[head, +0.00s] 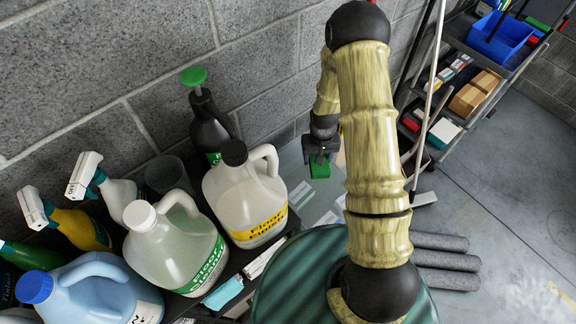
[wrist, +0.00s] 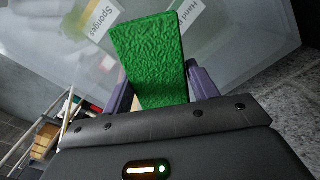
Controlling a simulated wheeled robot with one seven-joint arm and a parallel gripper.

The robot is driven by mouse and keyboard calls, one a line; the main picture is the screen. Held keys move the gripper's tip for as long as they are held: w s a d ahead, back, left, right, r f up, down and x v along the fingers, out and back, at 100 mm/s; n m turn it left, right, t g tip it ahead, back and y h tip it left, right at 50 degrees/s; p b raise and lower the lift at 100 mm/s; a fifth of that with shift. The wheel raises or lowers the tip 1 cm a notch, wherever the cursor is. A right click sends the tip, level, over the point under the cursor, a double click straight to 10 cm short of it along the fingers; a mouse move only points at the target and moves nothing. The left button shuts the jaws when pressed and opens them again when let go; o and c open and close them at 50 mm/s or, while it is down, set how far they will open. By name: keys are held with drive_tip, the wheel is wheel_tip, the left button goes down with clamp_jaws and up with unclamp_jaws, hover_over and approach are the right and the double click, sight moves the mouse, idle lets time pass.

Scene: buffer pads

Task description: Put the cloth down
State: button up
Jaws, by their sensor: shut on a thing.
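My gripper (head: 320,156) is shut on a green cloth (head: 319,169), a flat, rough-textured rectangle that looks like a scouring pad. In the wrist view the green cloth (wrist: 150,62) sticks out between the two purplish fingers (wrist: 163,92). My gripper hangs near the block wall, past the bottles, with the cloth in the air. Below it are clear bins (wrist: 240,40) with labels, one reading "Sponges"; the cloth hides part of them. I cannot tell how high the cloth is above the bins.
Several bottles, including a Floor Finish jug (head: 243,196) and a green-labelled jug (head: 172,250), crowd a dark shelf at left. A light blue item (head: 222,293) lies at its edge. A loaded cart (head: 490,60) stands at upper right. Grey rolls (head: 440,262) lie right of my arm; floor at right is mostly clear.

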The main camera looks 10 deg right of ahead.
idle(0.3)
drive_tip(key=s+a+r+n+b, duration=0.2)
drive_tip(key=a+r+n+b, duration=0.4)
drive_tip(key=a, duration=0.3)
drive_tip(key=shift+a+r+n+b, duration=0.3)
drive_tip(key=shift+r+n+b, duration=0.1)
drive_tip(key=shift+r+b, duration=0.15)
drive_tip(key=shift+f, duration=0.1)
drive_tip(key=shift+f, duration=2.9)
